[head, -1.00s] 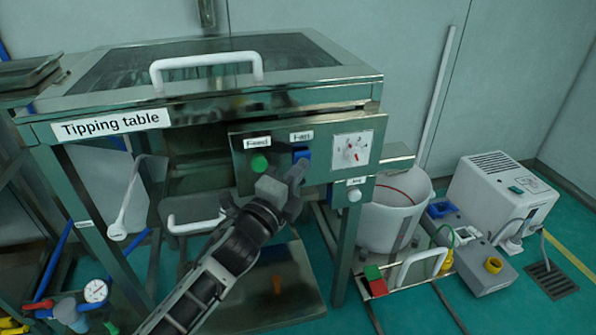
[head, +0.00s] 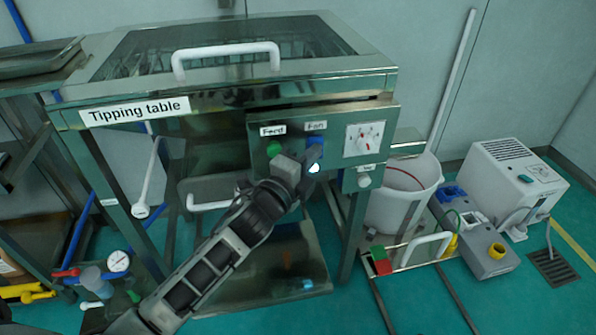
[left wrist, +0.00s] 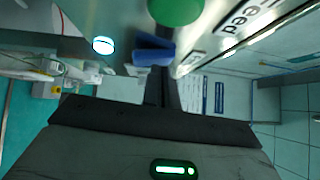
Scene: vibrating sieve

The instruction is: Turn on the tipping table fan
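The tipping table (head: 220,107) has a control panel on its front. A blue switch (head: 316,142) sits under the "Fan" label (head: 316,125), right of a green button (head: 274,149) under "Feed". My left gripper (head: 308,163) is right at the blue switch, just below it. A lamp (head: 314,168) below the switch glows bluish white. In the left wrist view, the fingers appear closed together, with tips at the blue switch (left wrist: 153,50); whether they touch it is unclear. The glowing lamp (left wrist: 103,45) is left of it there. My right gripper is not in view.
A white handle (head: 226,50) is on the table's lid. A white bucket (head: 400,195) and a white machine (head: 508,185) stand on the floor at right.

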